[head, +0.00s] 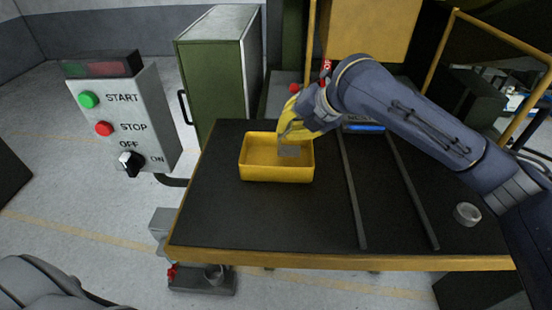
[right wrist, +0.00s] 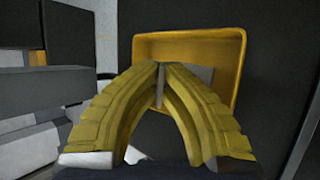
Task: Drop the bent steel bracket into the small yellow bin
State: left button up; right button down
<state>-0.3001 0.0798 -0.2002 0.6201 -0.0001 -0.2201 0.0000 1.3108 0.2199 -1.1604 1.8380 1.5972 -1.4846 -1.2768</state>
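The small yellow bin (head: 272,173) stands on the dark table top, left of its middle. It also shows in the right wrist view (right wrist: 186,48), beyond the fingers. My right gripper (head: 288,140), with yellow fingers, is over the right part of the bin. In the right wrist view its fingertips (right wrist: 162,68) come together on the grey steel bracket (right wrist: 200,73). The bracket (head: 289,151) hangs below the fingers in the bin's opening. I cannot tell whether it touches the bin's floor. My left gripper is not in view.
Two dark rails (head: 353,195) run along the table right of the bin. A grey ring-shaped part (head: 467,213) lies at the table's right. A control box (head: 125,120) with START and STOP buttons stands at the left, beside a green cabinet (head: 222,75). The table's front left is clear.

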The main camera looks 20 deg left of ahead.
jog(key=shift+f, duration=0.6)
jog(key=c, duration=1.5)
grip_release()
jog(key=v, duration=1.2)
